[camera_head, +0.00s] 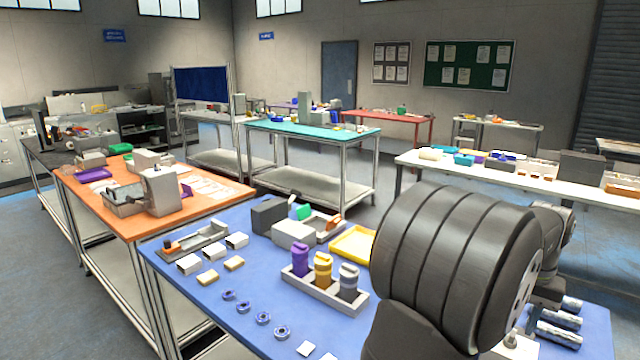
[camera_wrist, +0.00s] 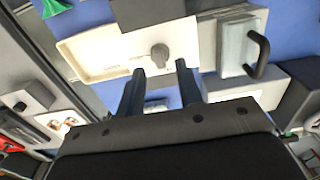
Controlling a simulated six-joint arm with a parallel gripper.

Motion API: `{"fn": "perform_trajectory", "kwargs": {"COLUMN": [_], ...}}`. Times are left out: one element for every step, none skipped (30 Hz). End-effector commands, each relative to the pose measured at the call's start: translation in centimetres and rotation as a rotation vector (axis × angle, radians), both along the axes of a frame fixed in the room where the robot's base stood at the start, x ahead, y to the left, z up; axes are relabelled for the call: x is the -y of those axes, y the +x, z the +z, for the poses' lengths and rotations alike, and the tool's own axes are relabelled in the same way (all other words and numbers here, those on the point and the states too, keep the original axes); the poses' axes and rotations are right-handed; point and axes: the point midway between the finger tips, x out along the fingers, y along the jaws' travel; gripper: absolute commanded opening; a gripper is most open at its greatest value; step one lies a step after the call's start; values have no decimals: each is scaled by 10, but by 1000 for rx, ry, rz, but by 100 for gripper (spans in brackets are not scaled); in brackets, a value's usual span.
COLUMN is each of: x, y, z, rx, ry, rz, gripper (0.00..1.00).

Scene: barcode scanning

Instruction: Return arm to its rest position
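My arm (camera_head: 440,270) fills the right foreground of the head view, its dark ribbed link over the right part of the blue table (camera_head: 215,305). My gripper is not discernible in the head view. In the wrist view my gripper (camera_wrist: 160,68) shows two dark fingers set apart, with nothing held between them. Beyond the fingertips is a cream tray-like piece (camera_wrist: 105,50) with a grey knob (camera_wrist: 160,55). I cannot tell how far it is from the fingertips.
A rack (camera_head: 325,292) with purple, yellow and grey bottles stands near the arm's left side. A yellow tray (camera_head: 353,243) lies behind it. Small boxes and blue rings lie further left. In the wrist view a grey box (camera_wrist: 235,48) has a black handle.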

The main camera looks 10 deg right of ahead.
Motion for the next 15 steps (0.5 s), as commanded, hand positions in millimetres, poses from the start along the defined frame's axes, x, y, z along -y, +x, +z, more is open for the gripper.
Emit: {"fn": "perform_trajectory", "kwargs": {"x": [0,0,0,0,0,0,0,0,0,0,0,0,0,0,0], "y": [0,0,0,0,0,0,0,0,0,0,0,0,0,0,0], "z": [-7,-11,-16,-18,-20,-23,-24,-25,-26,-27,-27,-27,-27,-27,-26], "rx": [-2,-1,-1,-1,-1,-1,0,0,0,0,0,0,0,0,0], "ry": [2,1,3,3,1,1,0,0,0,0,0,0,0,0,0], "rz": [0,0,0,0,0,0,0,0,0,0,-1,-2,-3,-3,-3], "gripper": [33,33,33,33,33,33,33,33,33,33,33,33,33,33,33]}}
